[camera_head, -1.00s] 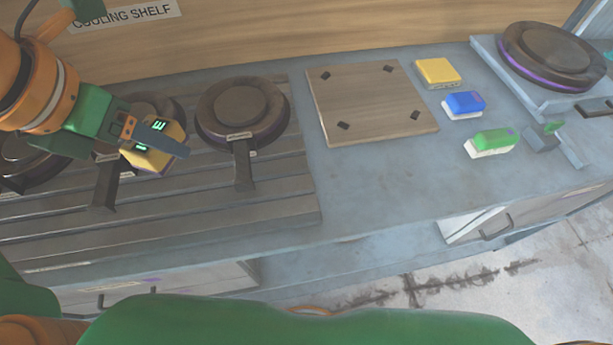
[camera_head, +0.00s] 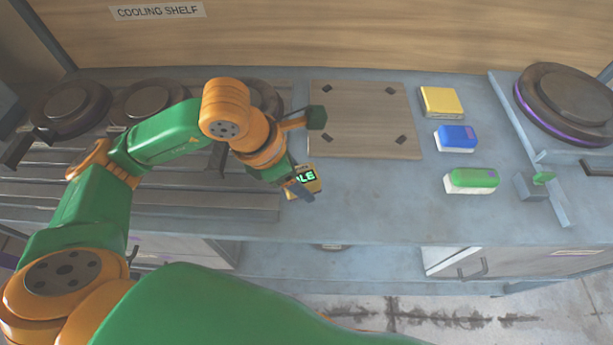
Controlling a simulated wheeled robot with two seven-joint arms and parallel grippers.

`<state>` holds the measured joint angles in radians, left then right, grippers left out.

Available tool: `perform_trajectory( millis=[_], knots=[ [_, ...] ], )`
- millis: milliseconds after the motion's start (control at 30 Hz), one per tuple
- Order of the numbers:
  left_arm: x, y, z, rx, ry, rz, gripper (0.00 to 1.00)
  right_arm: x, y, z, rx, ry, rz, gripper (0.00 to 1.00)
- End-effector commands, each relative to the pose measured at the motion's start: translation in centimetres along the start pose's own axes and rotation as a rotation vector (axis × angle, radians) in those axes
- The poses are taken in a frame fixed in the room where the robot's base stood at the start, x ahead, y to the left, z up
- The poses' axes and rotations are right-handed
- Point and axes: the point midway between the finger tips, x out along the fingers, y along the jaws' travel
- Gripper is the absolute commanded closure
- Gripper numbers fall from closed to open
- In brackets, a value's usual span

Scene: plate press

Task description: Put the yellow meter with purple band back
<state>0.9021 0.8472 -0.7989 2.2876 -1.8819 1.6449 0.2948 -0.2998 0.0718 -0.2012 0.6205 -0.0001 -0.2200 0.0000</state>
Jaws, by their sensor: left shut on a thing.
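The yellow meter (camera_head: 308,179) with a lit green display is held in my left gripper (camera_head: 302,189), which is shut on it. It is over the grey worktop, just in front of the wooden board (camera_head: 362,120), close to the right end of the slatted cooling shelf (camera_head: 230,207). The gripper and its finger cover part of the meter, and I cannot make out a purple band on it. I cannot tell whether the meter touches the worktop. My right gripper is not in view.
Several dark round pans, one at the far left (camera_head: 68,107), rest on the shelf. A yellow block (camera_head: 441,101), a blue-topped block (camera_head: 457,137) and a green-topped block (camera_head: 471,180) stand right of the board. A purple-ringed round plate (camera_head: 560,100) is at far right. The front middle worktop is clear.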

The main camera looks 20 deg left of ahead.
Motion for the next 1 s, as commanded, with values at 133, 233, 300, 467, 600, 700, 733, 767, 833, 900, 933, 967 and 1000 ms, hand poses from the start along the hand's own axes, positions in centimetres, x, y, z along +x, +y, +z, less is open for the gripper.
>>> perform_trajectory(
  millis=[133,233,300,467,600,700,733,767,833,900,933,967,1000],
  knots=[
    [2.1,0.7,0.5,-0.003,0.0,-0.002,1.0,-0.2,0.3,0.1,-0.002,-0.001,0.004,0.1],
    [3.8,0.8,-0.2,-0.004,0.005,-0.001,1.0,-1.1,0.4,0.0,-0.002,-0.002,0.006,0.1],
    [4.7,0.8,-0.5,-0.003,0.002,0.0,1.0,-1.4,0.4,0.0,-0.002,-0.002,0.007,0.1],
    [5.2,0.9,-0.6,-0.001,-0.002,0.004,1.0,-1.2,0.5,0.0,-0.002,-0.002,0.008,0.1],
    [5.3,0.9,-0.7,-0.002,-0.002,0.003,1.0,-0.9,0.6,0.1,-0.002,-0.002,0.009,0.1],
    [5.6,0.9,-0.8,-0.002,-0.003,0.003,1.0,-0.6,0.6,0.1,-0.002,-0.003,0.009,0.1],
    [5.6,0.9,-0.8,-0.002,-0.002,0.003,0.38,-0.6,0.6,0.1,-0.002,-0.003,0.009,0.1],
    [5.5,0.9,-0.7,-0.002,-0.002,0.003,0.3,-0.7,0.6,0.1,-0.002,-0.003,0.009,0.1],
    [5.4,0.9,-0.7,-0.003,-0.002,0.003,0.11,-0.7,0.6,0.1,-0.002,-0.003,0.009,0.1],
    [5.4,0.9,-0.7,-0.003,-0.002,0.003,0.1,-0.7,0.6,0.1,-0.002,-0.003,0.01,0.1],
    [5.4,0.9,-0.7,-0.003,-0.002,0.003,0.1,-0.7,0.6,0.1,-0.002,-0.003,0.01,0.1],
    [5.4,0.9,-0.7,-0.003,-0.002,0.003,0.1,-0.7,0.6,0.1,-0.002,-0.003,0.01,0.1],
    [5.4,0.9,-0.7,-0.003,-0.002,0.003,0.1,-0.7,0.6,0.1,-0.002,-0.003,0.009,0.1]
  ],
)
